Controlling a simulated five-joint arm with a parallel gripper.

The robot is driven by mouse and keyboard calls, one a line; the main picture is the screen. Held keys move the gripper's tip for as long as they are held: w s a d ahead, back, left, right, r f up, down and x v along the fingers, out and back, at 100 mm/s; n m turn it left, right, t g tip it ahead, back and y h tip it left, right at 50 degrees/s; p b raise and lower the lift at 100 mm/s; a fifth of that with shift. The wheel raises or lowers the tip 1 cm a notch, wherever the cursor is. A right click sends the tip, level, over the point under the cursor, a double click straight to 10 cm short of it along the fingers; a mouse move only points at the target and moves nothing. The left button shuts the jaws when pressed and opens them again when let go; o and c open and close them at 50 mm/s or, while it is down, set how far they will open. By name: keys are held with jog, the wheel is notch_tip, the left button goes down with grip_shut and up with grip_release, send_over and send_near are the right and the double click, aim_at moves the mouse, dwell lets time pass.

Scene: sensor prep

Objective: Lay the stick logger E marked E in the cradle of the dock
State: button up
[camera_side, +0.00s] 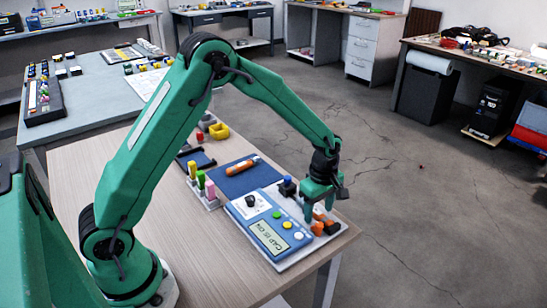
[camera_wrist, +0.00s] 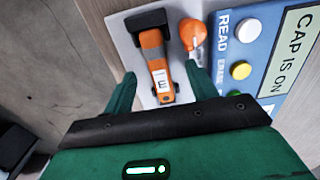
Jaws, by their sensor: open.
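The stick logger E (camera_wrist: 154,62), orange with a white label marked E, lies in the wrist view on the white end of the dock, between dark supports that look like the cradle (camera_wrist: 147,20). In the side view the orange and black parts there (camera_side: 321,220) are partly hidden by my gripper. My gripper (camera_wrist: 160,72) is open, with one green finger on each side of the logger's lower part; whether they touch it I cannot tell. The dock (camera_side: 262,222) has a blue panel with buttons and a display reading CAP IS ON.
An orange and white stick (camera_side: 241,167) lies on a blue mat (camera_side: 232,182). A rack (camera_side: 207,199) with yellow, green and pink sticks stands left of the dock. An orange rounded piece (camera_wrist: 193,34) sits right of the logger. The table's edge is close beyond the dock.

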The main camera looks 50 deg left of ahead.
jog(key=shift+r, duration=0.65)
dwell(0.6)
jog(key=shift+r, duration=2.95)
jog(key=shift+s+a+r, duration=0.1)
jog(key=shift+s+r, duration=0.15)
jog(key=shift+r, duration=0.3)
jog(key=s+a+r+m+t, duration=0.1)
jog(key=s+r+m+t, duration=0.1)
jog(key=s+r+m, duration=0.2)
jog(key=s+a+r+m+t, duration=0.1)
jog(key=s+a+r+m, duration=0.1)
jog(key=s+r+m, duration=0.3)
jog(key=s+a+r+m+t, duration=0.1)
jog(key=s+r+m+t, duration=0.1)
jog(key=s+r+m, duration=0.3)
jog(key=s+m, duration=0.4)
jog(key=s, duration=0.6)
jog(key=shift+s+a+r+t, duration=0.2)
jog(key=shift+s+a+t, duration=0.1)
jog(key=shift+a, duration=0.1)
